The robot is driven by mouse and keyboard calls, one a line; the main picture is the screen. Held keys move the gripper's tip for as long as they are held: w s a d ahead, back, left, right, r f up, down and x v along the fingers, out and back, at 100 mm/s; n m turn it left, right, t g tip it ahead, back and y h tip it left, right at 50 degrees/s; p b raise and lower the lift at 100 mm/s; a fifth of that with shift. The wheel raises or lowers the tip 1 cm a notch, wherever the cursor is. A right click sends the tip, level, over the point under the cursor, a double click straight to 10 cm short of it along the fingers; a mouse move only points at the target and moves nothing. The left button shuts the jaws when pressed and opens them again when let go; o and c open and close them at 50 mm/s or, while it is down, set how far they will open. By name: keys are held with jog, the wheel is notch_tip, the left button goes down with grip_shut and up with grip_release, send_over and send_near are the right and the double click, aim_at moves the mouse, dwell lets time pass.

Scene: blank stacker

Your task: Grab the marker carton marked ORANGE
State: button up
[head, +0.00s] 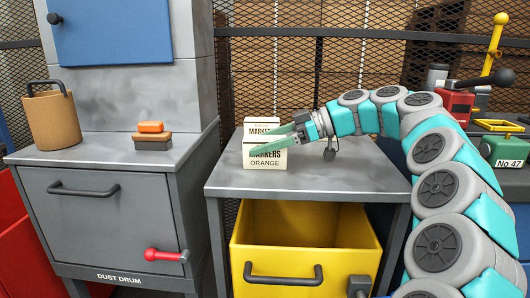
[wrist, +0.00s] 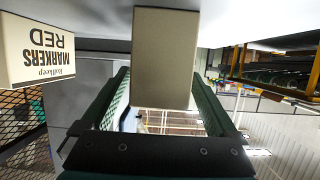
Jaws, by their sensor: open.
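The marker carton marked ORANGE (head: 264,163) is a small cream box standing upright on the grey table, its label facing the head camera. My gripper (head: 263,143) comes in from the right, level, with its green fingers open. One finger crosses in front of the carton's upper label; the other lies behind its top. In the wrist view, a plain carton side (wrist: 165,60) shows between the two fingers, with gaps beside it. A second carton stands just behind in the head view (head: 262,122), its lower label hidden. The wrist view shows a carton marked RED (wrist: 35,52) outside the fingers.
The grey table (head: 350,180) is clear right of the cartons. A yellow drawer (head: 300,262) is open beneath it. A grey dust drum cabinet (head: 100,210) stands left with a brown bucket (head: 51,117) and stacked blocks (head: 151,142). Mesh fencing (head: 350,60) runs behind.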

jog(key=shift+c, duration=0.2)
grip_shut()
dwell(0.6)
